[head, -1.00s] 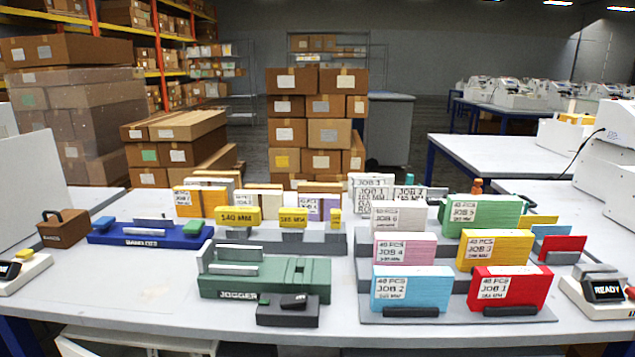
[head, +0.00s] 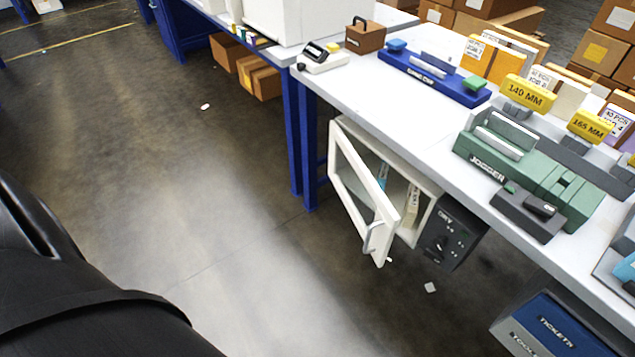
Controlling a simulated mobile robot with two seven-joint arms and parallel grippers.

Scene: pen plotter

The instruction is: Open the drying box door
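The drying box (head: 434,194) is a white cabinet under the front of the table, in the lower middle of the head view. Its door (head: 347,189) is a white frame with a clear pane. The door stands partly open, swung out from its left side, with a gap at its right. A grey bar handle (head: 369,238) is on its free edge. Pale and blue items show inside, partly hidden by the door. Neither of my grippers is in view. A dark part of mine fills the lower left corner.
The white table (head: 400,105) overhangs the box, with a blue leg (head: 305,150) left of it. A dark control panel (head: 448,235) adjoins the box. A green jogger (head: 530,165) stands on top. A blue drawer (head: 555,325) is lower right. Floor before the door is clear except small scraps.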

